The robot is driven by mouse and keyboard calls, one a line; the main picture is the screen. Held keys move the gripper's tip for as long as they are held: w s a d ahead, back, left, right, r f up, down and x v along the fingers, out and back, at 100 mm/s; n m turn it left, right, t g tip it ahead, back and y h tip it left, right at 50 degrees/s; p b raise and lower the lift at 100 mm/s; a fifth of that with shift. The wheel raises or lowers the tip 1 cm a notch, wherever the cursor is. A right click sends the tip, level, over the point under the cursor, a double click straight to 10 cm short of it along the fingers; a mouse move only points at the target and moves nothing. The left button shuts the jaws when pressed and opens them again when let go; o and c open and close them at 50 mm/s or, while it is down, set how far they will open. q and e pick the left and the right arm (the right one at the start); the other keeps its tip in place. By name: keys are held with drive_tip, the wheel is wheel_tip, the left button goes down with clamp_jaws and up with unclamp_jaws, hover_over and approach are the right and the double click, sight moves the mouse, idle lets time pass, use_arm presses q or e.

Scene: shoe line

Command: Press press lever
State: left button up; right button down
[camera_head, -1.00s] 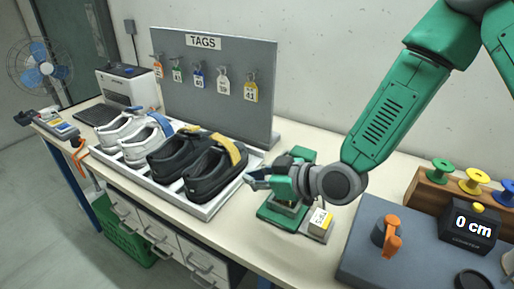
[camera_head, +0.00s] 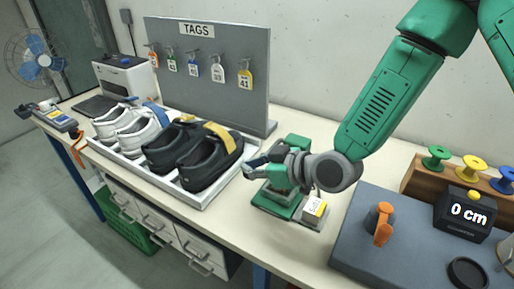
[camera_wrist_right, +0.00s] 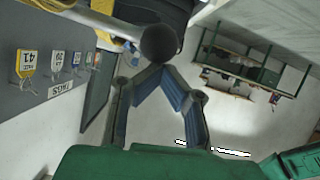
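The green press (camera_head: 273,205) stands on the bench right of the shoe tray, partly hidden behind my right gripper. My right gripper (camera_head: 250,170) reaches in from the right, low over the press. In the right wrist view its fingertips (camera_wrist_right: 157,69) come together, with nothing visible between them. Just beyond the tips is a dark round knob (camera_wrist_right: 159,43) on a pale bar, which looks like the press lever. The tips look very close to the knob; I cannot tell whether they touch. My left gripper is in neither view.
A white tray (camera_head: 205,202) with white and black shoes is left of the press. A tag board (camera_head: 225,100) stands behind. A grey mat (camera_head: 345,245) with an orange-handled tool (camera_head: 383,225) lies further right.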

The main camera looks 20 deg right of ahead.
drive_tip(key=r, duration=0.1)
drive_tip(key=r+p, duration=0.1)
drive_tip(key=r, duration=0.1)
drive_tip(key=shift+w+a, duration=0.25)
drive_tip(key=shift+w, duration=0.05)
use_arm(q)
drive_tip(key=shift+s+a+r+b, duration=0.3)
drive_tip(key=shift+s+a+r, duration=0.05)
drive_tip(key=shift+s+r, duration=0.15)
use_arm(e)
drive_tip(key=a+v, duration=0.1)
drive_tip(key=v, duration=0.9)
drive_tip(key=shift+s, duration=0.35)
